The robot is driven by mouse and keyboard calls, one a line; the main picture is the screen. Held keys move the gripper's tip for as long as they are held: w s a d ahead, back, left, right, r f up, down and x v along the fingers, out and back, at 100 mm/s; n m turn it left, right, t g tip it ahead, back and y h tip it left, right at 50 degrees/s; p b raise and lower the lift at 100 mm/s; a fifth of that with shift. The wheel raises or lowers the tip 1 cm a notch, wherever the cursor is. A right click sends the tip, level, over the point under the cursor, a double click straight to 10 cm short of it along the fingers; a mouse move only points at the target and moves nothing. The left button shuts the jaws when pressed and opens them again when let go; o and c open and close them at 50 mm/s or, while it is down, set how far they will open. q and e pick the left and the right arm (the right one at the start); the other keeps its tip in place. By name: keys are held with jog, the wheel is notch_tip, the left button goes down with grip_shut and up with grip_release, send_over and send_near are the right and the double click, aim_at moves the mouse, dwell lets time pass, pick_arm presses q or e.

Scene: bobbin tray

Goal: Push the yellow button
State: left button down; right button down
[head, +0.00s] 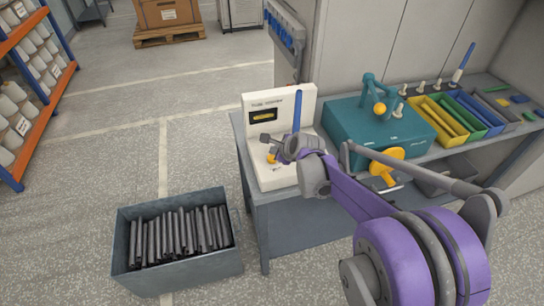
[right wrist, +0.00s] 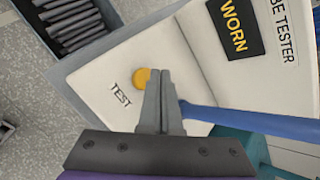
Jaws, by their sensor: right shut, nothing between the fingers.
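The yellow button (head: 271,158) sits on the flat white base of the tube tester (head: 256,101). In the right wrist view the button (right wrist: 140,78) is a round yellow disc near the printed word TEST. My right gripper (head: 266,139) is shut and empty over the tester's base. In the right wrist view its closed fingertips (right wrist: 160,72) lie just right of the button and overlap its edge; I cannot tell whether they touch it. A blue tube (head: 297,108) stands upright in the tester, beside my gripper. My left gripper is not in view.
The tester's display reads WORN (right wrist: 235,30). A teal machine (head: 350,128) with an orange knob stands to the right on the grey bench, beside coloured trays (head: 440,118). A grey bin (head: 185,275) of dark tubes stands on the floor, left of the bench.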

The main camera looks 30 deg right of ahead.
jog(key=shift+r+p, duration=1.6)
jog(key=shift+r, duration=1)
jog(key=shift+f, duration=0.1)
